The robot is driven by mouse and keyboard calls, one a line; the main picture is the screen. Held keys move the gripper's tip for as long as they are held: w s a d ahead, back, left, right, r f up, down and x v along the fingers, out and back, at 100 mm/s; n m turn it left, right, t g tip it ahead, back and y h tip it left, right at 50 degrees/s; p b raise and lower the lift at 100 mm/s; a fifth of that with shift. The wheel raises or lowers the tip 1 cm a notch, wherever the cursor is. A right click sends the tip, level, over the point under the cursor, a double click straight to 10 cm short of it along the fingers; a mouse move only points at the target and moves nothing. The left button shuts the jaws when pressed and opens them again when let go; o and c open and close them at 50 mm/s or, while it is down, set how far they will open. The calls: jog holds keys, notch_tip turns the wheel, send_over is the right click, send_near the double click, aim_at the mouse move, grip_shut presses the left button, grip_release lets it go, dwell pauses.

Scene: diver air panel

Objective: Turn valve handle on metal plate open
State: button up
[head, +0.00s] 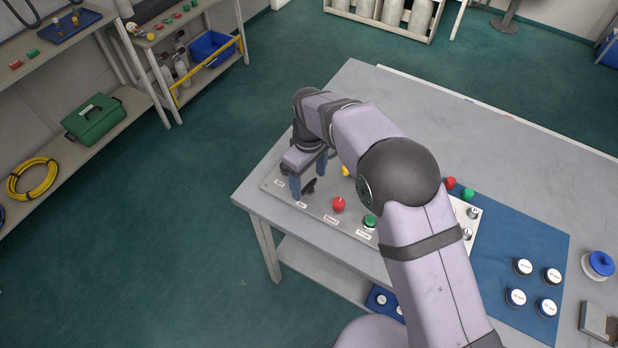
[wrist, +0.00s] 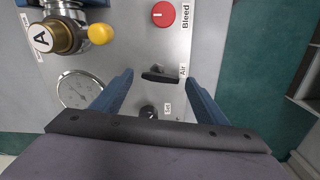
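The metal plate (head: 318,207) lies on the grey table and also fills much of the wrist view (wrist: 128,38). A black valve handle (wrist: 160,76) sits on it beside the label "Air"; its bar lies roughly crosswise in the wrist view. The handle also shows small and dark in the head view (head: 309,187). My gripper (head: 308,184) is over the plate's left end, fingers pointing down. In the wrist view its two blue fingers (wrist: 160,78) are apart, with the handle showing between the tips. I cannot tell whether either finger touches it.
A red knob (wrist: 163,14) labelled "Bleed", a gauge (wrist: 78,90), a brass valve with a yellow knob (wrist: 99,34) and a black knob (wrist: 149,112) share the plate. A green knob (head: 370,221) is farther right. A blue mat (head: 535,237) holds several round caps.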

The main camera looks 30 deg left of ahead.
aim_at(311, 184)
jog(key=shift+r+b, duration=1.15)
jog(key=shift+r, duration=2.55)
jog(key=shift+w+d, duration=0.1)
jog(key=shift+d, duration=0.15)
jog(key=w+d+r+m, duration=0.1)
jog(key=d+m, duration=0.3)
jog(key=d, duration=0.8)
jog(key=w+d+m, duration=0.2)
jog(key=d+m, duration=0.2)
jog(key=d, duration=0.8)
jog(key=s+d+f+m, duration=0.2)
jog(key=s+d+m, duration=0.2)
jog(key=s+d, duration=0.3)
jog(key=s+d+f+m, duration=0.1)
jog(key=s+d+m, duration=0.3)
jog(key=s+d, duration=0.3)
jog(key=d, duration=0.3)
jog(key=shift+s+d+f, duration=0.15)
jog(key=shift+f, duration=0.2)
